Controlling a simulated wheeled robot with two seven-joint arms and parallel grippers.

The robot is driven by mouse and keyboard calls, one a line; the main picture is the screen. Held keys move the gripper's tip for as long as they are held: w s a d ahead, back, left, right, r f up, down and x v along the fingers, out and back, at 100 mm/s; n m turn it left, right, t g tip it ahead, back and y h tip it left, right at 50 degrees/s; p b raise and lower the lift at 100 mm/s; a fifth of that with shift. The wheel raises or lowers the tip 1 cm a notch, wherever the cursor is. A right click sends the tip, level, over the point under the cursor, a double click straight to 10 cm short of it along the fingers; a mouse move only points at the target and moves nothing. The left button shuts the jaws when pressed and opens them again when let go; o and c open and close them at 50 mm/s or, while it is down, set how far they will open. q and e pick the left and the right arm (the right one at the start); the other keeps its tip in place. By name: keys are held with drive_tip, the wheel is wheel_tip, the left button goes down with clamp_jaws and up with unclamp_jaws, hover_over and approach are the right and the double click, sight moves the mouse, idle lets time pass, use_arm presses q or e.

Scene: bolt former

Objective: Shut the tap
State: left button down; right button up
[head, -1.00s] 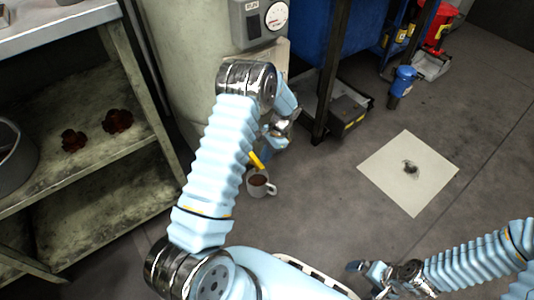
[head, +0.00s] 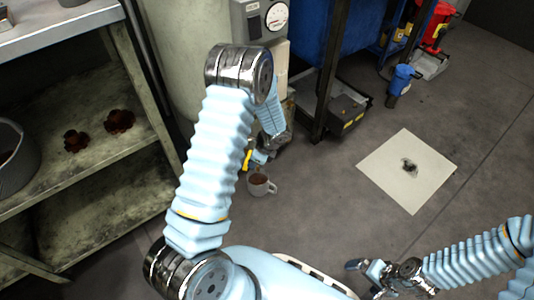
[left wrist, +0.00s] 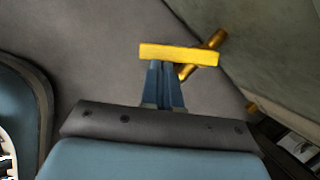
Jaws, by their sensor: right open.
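The tap's yellow handle (head: 246,160) shows in the head view beside my left gripper, above a mug (head: 259,185). In the left wrist view the handle (left wrist: 180,54) is a flat yellow bar lying crosswise over my left fingertips (left wrist: 163,68), with the brass tap body (left wrist: 205,52) slanting behind it. My left fingers are close together, and the bar hides their very tips; whether they touch it I cannot tell. In the head view my left gripper (head: 262,157) is partly hidden by its arm. My right gripper (head: 364,277) is open and empty low over the floor.
The mug holds something brown and stands on the floor below the tap. A pale tank (head: 185,60) with a gauge (head: 276,16) stands behind. A shelf (head: 95,150) is at the left, a dark box (head: 346,110) at the right. A pale sheet (head: 400,180) lies on open floor.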

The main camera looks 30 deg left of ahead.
use_arm(q)
drive_tip(key=a+m+t+b, duration=0.1)
drive_tip(key=m, duration=0.1)
drive_tip(key=s+a+m+b, duration=0.1)
drive_tip(key=m, duration=0.1)
drive_tip(key=shift+s+a+f+t, duration=0.1)
drive_tip(key=shift+s+f+t, duration=0.1)
drive_tip(key=shift+t, duration=0.2)
drive_tip(key=shift+r+m, duration=0.2)
drive_tip(key=shift+m, duration=0.1)
drive_tip(key=shift+w, duration=0.1)
drive_tip(key=shift+w+a+p, duration=0.15)
drive_tip(key=shift+w+p, duration=0.55)
drive_tip(key=shift+w, duration=0.05)
